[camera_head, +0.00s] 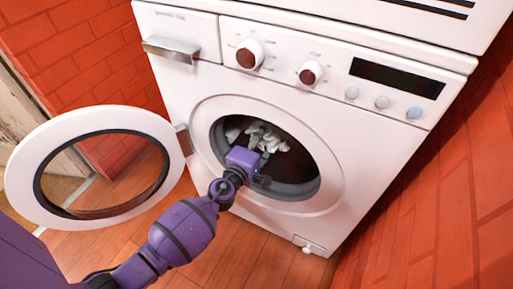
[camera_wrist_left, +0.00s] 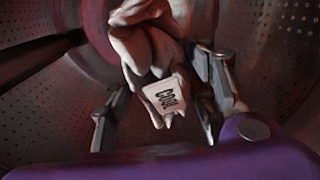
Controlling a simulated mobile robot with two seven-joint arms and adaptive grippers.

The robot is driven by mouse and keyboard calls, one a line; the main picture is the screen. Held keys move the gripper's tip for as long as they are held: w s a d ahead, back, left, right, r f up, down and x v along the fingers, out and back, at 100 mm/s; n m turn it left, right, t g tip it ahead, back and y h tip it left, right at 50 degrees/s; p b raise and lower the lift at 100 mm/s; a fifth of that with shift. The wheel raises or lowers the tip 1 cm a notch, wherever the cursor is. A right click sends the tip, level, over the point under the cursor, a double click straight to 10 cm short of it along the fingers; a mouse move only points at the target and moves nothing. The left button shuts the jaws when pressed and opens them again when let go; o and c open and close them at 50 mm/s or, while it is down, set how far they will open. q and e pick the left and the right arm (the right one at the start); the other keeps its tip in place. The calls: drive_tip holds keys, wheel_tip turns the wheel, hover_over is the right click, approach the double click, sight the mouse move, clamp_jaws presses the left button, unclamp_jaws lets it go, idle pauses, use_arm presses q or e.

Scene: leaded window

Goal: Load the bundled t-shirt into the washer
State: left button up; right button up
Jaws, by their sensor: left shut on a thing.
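The white front-loading washer (camera_head: 250,205) stands ahead with its round door (camera_head: 32,182) swung wide open to the left. The bundled t-shirt (camera_head: 266,138) is a crumpled white bundle inside the drum opening. My left gripper (camera_head: 262,162) reaches through the opening into the drum. In the left wrist view the t-shirt (camera_wrist_left: 150,45) hangs between the two fingers of my left gripper (camera_wrist_left: 160,100), with a printed patch facing the camera. The gripper is shut on it; the exact contact is dark and hard to see. The perforated drum wall (camera_wrist_left: 285,60) surrounds both. My right gripper is not in view.
Brick walls stand left (camera_head: 75,50) and right (camera_head: 480,180) of the machine. The wooden floor (camera_head: 225,255) in front is clear.

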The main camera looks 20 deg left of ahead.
use_arm(q)
drive_tip(key=w, duration=0.2)
drive_tip(key=w+b, duration=0.1)
drive_tip(key=w, duration=0.1)
drive_tip(key=shift+d+f, duration=0.1)
drive_tip(key=shift+f, duration=0.15)
drive_tip(key=w+f+b, duration=0.1)
drive_tip(key=b, duration=0.1)
drive_tip(key=w+f+b, duration=0.1)
drive_tip(key=f, duration=0.1)
drive_tip(key=shift+w+f+b, duration=0.2)
drive_tip(key=shift+w+b, duration=0.05)
drive_tip(key=shift+b, duration=0.1)
drive_tip(key=o, duration=1.3)
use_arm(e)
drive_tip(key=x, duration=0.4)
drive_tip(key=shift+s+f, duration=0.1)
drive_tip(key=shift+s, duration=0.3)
use_arm(q)
drive_tip(key=s, duration=0.8)
drive_tip(key=s+r, duration=0.1)
drive_tip(key=s, duration=0.3)
drive_tip(key=shift+a, duration=0.2)
